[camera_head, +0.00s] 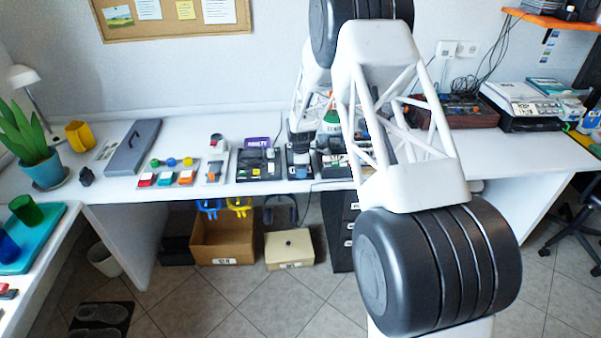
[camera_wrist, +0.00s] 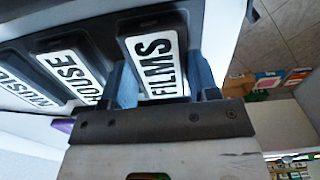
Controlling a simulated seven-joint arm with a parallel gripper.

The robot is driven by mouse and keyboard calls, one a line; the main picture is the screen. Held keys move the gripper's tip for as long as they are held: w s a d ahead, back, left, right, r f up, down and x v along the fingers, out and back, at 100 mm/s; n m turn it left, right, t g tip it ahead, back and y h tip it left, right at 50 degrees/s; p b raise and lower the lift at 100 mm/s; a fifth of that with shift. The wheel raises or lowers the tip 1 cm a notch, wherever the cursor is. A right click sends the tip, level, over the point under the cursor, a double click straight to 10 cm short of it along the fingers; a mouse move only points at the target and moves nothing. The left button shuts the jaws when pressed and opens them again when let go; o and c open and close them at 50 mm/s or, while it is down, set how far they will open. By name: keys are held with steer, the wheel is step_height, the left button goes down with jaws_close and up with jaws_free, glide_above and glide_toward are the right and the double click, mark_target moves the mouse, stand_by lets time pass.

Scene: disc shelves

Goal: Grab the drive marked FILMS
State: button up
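The drive marked FILMS (camera_wrist: 157,62) is dark with a white label, at the centre of the wrist view. It stands at the end of a row, beside the drive marked HOUSE (camera_wrist: 72,72) and the drive marked MUSIC (camera_wrist: 20,88). My gripper (camera_wrist: 165,82) has its two blue fingers on either side of the near end of the FILMS drive. Little or no gap shows between fingers and drive, and I cannot tell if they press on it. In the head view, my arm hides the gripper and the drives are too small to read.
The long white desk (camera_head: 108,188) carries a grey case (camera_head: 133,147), coloured small items, and a black tray (camera_head: 243,177). A yellow mug (camera_head: 79,136) and a potted plant (camera_head: 43,168) stand at left. A printer (camera_head: 535,105) is at right. Boxes stand under the desk.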

steer(key=shift+c, duration=1.2)
steer(key=shift+r, duration=0.75)
step_height(320, 180, up, 2)
steer(key=shift+r, duration=0.2)
steer(key=s+d+r, duration=0.1)
steer(key=s, duration=1.5)
steer(key=shift+d, duration=0.3)
steer(key=shift+w+a, duration=0.1)
steer(key=shift+w, duration=0.05)
